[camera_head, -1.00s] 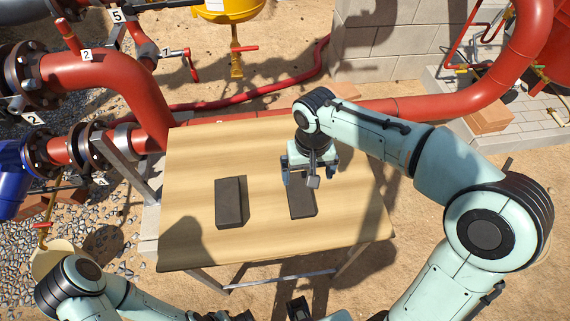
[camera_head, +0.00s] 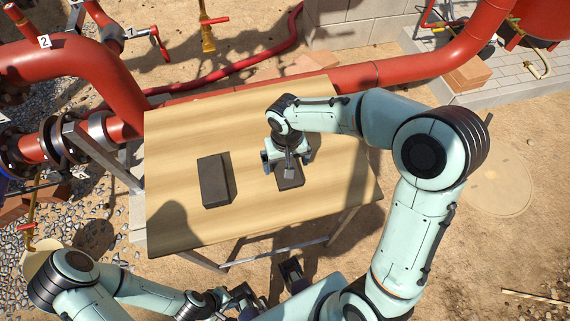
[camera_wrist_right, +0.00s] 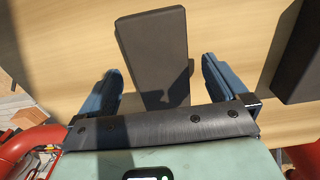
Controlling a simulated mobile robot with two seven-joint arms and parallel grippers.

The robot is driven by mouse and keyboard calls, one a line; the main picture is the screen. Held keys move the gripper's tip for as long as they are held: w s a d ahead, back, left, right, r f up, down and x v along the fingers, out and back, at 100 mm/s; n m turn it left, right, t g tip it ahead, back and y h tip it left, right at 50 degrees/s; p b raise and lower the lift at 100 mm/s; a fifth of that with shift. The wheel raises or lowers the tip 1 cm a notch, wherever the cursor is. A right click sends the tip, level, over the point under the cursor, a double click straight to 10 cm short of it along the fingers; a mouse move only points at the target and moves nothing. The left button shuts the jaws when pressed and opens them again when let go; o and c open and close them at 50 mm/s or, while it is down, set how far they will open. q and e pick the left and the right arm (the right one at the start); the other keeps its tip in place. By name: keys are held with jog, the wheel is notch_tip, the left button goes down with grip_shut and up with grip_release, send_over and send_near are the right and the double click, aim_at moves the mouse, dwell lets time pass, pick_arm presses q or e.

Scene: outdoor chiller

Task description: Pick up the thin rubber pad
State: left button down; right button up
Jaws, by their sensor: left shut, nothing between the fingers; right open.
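The thin rubber pad (camera_head: 291,182) is a flat dark rectangle on the wooden table, partly hidden under my right gripper (camera_head: 288,168). In the right wrist view the pad (camera_wrist_right: 152,45) lies between and ahead of the two blue fingers of my open right gripper (camera_wrist_right: 160,88), with a shadow on its near end. I cannot tell how high the fingers are above it. My left gripper (camera_head: 240,298) is shut and empty, low in the head view, off the table's front edge.
A thicker dark block (camera_head: 214,180) lies left of the pad on the table (camera_head: 180,135); it also shows at the right of the wrist view (camera_wrist_right: 306,55). Red pipes (camera_head: 110,75) run behind and left of the table. Bare wood separates the two dark pieces.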

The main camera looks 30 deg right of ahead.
notch_tip(320, 180, down, 2)
jog(key=shift+c, duration=0.3)
jog(key=c, duration=1)
jog(key=shift+r, duration=0.1)
jog(key=shift+c, duration=0.8)
